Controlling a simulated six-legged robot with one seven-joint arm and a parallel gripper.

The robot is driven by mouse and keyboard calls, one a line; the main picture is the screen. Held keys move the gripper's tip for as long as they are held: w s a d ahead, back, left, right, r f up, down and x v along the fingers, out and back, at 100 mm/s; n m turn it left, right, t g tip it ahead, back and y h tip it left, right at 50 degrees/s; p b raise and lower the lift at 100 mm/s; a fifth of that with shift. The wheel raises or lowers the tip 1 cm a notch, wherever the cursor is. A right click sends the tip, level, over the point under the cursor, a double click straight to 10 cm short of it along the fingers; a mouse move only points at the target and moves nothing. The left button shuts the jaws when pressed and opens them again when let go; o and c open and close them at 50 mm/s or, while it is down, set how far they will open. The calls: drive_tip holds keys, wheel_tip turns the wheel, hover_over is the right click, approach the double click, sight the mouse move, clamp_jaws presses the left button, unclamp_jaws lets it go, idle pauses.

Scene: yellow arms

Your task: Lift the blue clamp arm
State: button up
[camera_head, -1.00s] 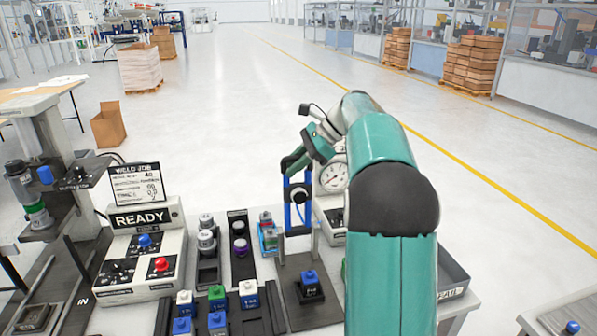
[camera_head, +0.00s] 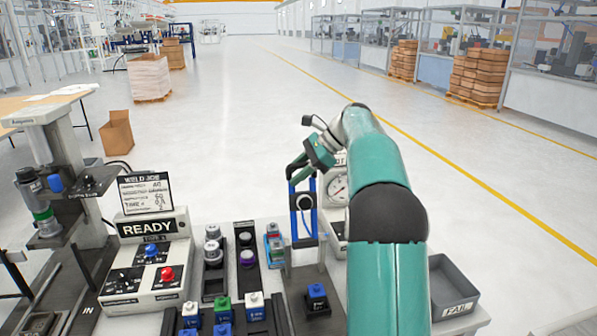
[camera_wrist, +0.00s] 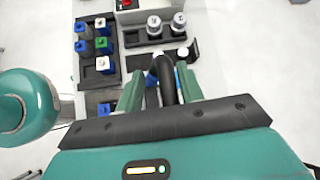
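The blue clamp arm (camera_head: 294,222) stands upright as a blue frame at the back of a dark fixture plate, right of the middle of the table. My gripper (camera_head: 308,160) is at its top end in the head view. In the wrist view, the two green fingers of my gripper (camera_wrist: 160,75) are apart, one on each side of a black curved bar (camera_wrist: 166,82). Gaps show between this bar and the fingers, so I see no grip. Little of the blue frame shows between the fingers in the wrist view.
A blue-topped block (camera_head: 317,297) sits on the fixture plate in front. A dial gauge (camera_head: 338,188) stands close to the right, partly behind my arm. A FAIL tray (camera_head: 455,275) is further right. Racks of coloured blocks (camera_head: 223,310) and the READY box (camera_head: 150,270) are left.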

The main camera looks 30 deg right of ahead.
drive_tip(key=shift+s+d+r, duration=0.15)
drive_tip(key=shift+s, duration=0.05)
drive_tip(key=v, duration=1.3)
drive_tip(key=shift+d+r, duration=0.2)
drive_tip(key=shift+d, duration=0.05)
drive_tip(key=shift+s, duration=0.1)
